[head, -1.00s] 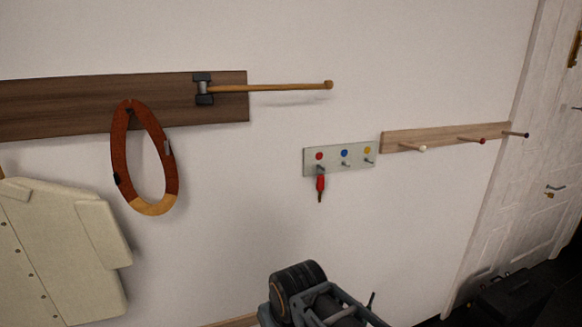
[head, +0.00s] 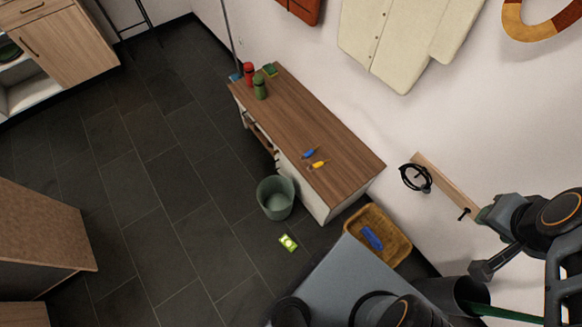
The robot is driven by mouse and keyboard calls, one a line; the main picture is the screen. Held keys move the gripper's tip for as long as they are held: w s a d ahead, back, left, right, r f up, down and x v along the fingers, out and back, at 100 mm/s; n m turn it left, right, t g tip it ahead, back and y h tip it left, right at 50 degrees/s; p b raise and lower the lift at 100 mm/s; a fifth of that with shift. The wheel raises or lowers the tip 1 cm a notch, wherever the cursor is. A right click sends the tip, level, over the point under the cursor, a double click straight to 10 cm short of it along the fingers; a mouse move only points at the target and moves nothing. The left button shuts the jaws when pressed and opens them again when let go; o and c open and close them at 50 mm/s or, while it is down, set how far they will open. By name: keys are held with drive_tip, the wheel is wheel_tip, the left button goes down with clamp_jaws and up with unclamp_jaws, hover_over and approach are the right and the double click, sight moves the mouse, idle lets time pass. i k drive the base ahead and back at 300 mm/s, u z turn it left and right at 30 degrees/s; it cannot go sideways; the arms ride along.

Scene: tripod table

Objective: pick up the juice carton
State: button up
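My arm shows at the right edge, high above the floor and well to the right of the pack. Its dark end parts overlap there, and I cannot make out the fingers or whether they hold anything. Nothing of my arm touches the pack.
A grey-green bucket (head: 276,197) stands beside a wood-topped bench (head: 310,135) with bottles and small tools. A yellowish tray (head: 395,235) holding a blue item lies right of it. A brown cabinet (head: 40,235) stands at left. The floor between is open.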

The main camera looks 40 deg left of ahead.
sight(285, 241)
drive_tip(key=u, duration=0.65)
drive_tip(key=k, duration=0.9)
drive_tip(key=u, duration=1.75)
drive_tip(key=i, duration=0.3)
drive_tip(key=z, duration=0.7)
